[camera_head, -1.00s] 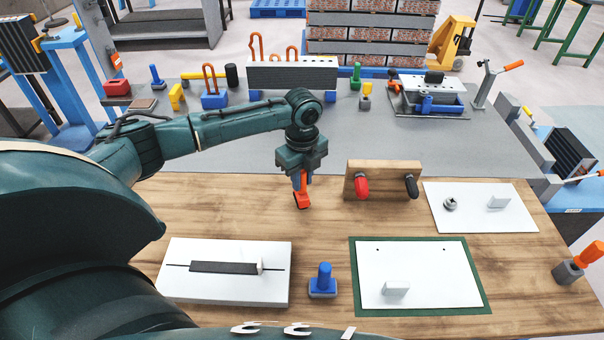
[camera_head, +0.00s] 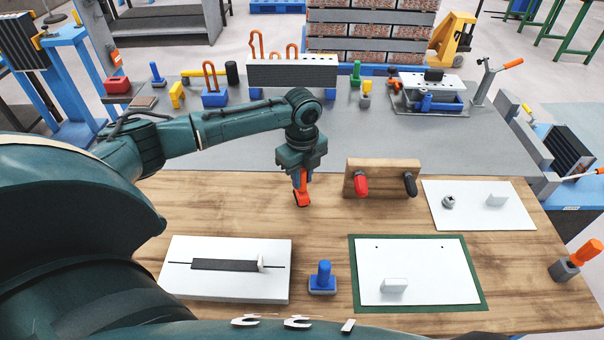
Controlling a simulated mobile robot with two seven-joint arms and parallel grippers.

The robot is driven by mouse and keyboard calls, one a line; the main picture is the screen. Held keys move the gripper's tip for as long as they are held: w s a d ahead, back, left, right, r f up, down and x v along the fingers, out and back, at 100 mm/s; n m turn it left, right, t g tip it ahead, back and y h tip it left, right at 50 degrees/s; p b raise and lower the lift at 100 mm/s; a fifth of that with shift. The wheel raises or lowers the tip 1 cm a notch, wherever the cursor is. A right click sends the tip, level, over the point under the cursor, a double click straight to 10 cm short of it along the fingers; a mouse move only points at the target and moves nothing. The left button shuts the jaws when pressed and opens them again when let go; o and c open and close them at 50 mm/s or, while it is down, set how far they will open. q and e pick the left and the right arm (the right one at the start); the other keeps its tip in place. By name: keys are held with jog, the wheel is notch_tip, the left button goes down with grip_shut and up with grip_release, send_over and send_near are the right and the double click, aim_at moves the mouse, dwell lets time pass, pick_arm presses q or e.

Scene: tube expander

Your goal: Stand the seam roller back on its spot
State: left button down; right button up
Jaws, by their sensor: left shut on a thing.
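My left gripper (camera_head: 302,172) points down over the wooden table, left of the wooden holder. It is shut on an orange tool (camera_head: 302,194), which I take to be the seam roller. The gripper hides the tool's upper part. The tool's lower end is at or just above the tabletop; I cannot tell whether it touches. No marked spot for it can be made out under the gripper. My right gripper is not in view.
The wooden holder (camera_head: 384,178) bears a red-handled and a black-handled tool. In front are a white board with a dark strip (camera_head: 224,266), a blue-knobbed block (camera_head: 322,280) and a green-edged white sheet (camera_head: 418,270). Bare wood surrounds the held tool.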

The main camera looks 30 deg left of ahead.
pick_arm(q)
jog(key=shift+f, duration=0.35)
jog(key=shift+f+b, duration=0.3)
jog(key=shift+f, duration=0.35)
dwell(0.3)
jog(key=c, duration=1.3)
grip_release()
jog(key=shift+o, duration=0.6)
jog(key=shift+r, duration=0.1)
